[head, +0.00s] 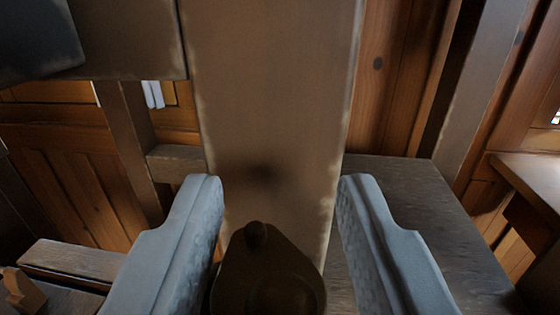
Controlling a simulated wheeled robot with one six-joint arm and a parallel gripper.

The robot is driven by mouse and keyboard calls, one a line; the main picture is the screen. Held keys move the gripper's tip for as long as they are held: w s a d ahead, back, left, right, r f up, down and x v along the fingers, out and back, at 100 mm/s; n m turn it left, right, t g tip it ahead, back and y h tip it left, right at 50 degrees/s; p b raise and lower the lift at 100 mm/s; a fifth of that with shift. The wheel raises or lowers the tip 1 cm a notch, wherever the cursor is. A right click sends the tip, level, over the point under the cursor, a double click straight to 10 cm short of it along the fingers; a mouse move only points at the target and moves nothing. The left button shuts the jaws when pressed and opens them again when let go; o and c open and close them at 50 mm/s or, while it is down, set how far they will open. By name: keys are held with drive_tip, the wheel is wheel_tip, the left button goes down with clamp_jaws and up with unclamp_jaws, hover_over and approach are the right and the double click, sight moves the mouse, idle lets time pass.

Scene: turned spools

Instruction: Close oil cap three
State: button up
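A dark brown, rounded fitting (265,259) with a small knob at its upper end and a round, shadowed hollow or disc lower down shows at the bottom centre of the head view. It looks like an oil cap, but I cannot tell its number or whether its lid is open. Its lower part is cut off by the picture edge. My gripper (279,184) is open, its two grey fingers standing left and right of the fitting. The left finger looks close to the fitting's side; I cannot tell if they touch. Nothing is held.
A broad, worn wooden post or board (270,110) rises behind the fitting. A grey-brown wooden beam (420,210) lies at the right, and a dark box-like block (125,40) is at upper left. A wooden ledge (535,175) is at far right. Wood-panelled walls stand behind.

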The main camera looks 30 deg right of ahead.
drive_tip(key=shift+w+d, duration=0.15)
drive_tip(key=shift+w, duration=0.1)
drive_tip(key=shift+c, duration=0.3)
clamp_jaws()
drive_tip(key=shift+w+r+m+g+h, duration=0.15)
drive_tip(key=shift+m+g+h, duration=0.15)
drive_tip(key=shift+m+h, duration=0.3)
drive_tip(key=shift+h, duration=0.3)
drive_tip(key=shift+a+m+g+h, duration=0.2)
drive_tip(key=shift+m+g+h, duration=0.5)
drive_tip(key=shift+h, duration=0.05)
drive_tip(key=shift+a+m+g+h, duration=0.2)
drive_tip(key=shift+m+g+h, duration=0.5)
drive_tip(key=shift+h, duration=0.05)
drive_tip(key=shift+m+g+h, duration=0.3)
drive_tip(key=shift+g+h, duration=0.1)
drive_tip(key=shift+g, duration=0.1)
